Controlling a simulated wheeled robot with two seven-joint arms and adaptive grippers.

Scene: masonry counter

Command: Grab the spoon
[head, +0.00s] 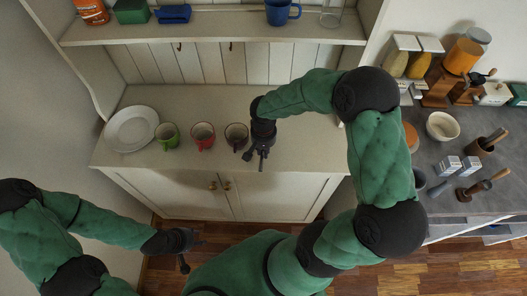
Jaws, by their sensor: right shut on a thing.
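My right gripper (256,157) reaches down over the pale cabinet top, just right of the dark brownish-red mug (234,131). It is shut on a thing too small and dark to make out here. I cannot make out a spoon clearly anywhere in the head view. The gripper's dark fingers sit close to the mug; I cannot tell whether they touch it. My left gripper (194,255) is low at the left, in front of the cabinet and over the wooden floor. Its fingers are spread and nothing shows between them.
A white plate (132,148), a green mug (167,136) and a red mug (202,136) stand left of the dark mug. A blue mug (282,12) is on the shelf (210,30) above. The grey counter (440,198) at right holds a bowl (442,126), jars and boxes.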

